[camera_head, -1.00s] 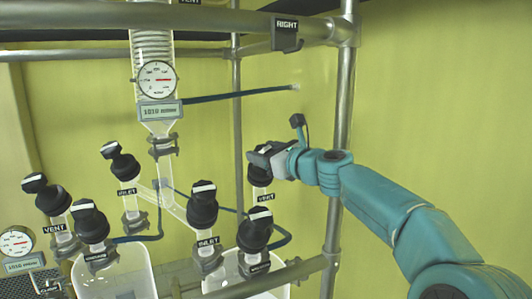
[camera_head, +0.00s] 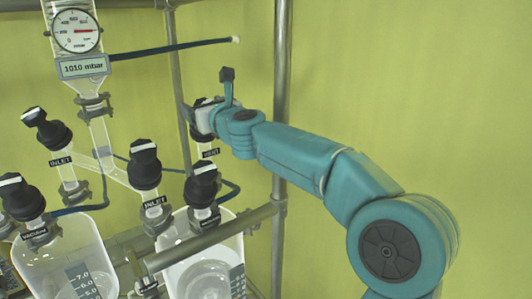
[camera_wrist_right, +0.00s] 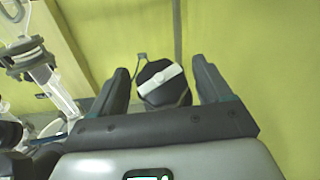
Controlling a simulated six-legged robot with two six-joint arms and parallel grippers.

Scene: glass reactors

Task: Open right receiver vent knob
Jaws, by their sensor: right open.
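The right receiver vent knob (camera_head: 199,132) is a black knob with a white bar on top, at the far right of the glassware in the head view. My right gripper (camera_wrist_right: 163,85) is open around the knob and holds nothing. In the head view my right gripper (camera_head: 203,115) covers the knob's top. My left gripper is not in view.
Other black knobs stand to the left, one on a valve labelled INLET (camera_head: 145,165) and one in front of the vent knob (camera_head: 202,183). Two clear receivers (camera_head: 205,272) stand below. A metal post (camera_head: 281,90) rises close behind my right arm.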

